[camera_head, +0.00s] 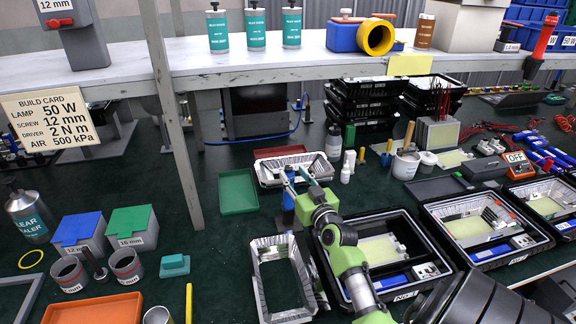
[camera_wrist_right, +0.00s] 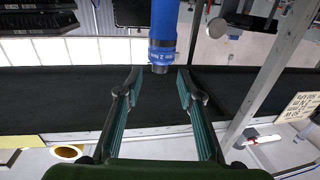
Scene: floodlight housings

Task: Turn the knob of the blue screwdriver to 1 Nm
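The blue screwdriver (camera_wrist_right: 163,30) points down into the right wrist view from the top edge. Its blue knob (camera_wrist_right: 162,56) carries a small printed marking that looks like 2 Nm but is hard to read. In the head view a blue part of the screwdriver (camera_head: 289,200) shows beside my right gripper (camera_head: 296,172). My right gripper's teal-padded fingers (camera_wrist_right: 160,80) are open, one on each side of the knob, with a gap to it. I cannot tell the exact depth. My left gripper is not in view.
A build card (camera_head: 48,119) reads driver 2 N m. A green tray (camera_head: 238,192) and a silver tray (camera_head: 266,178) are close by. The raised shelf (camera_head: 250,69) runs behind.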

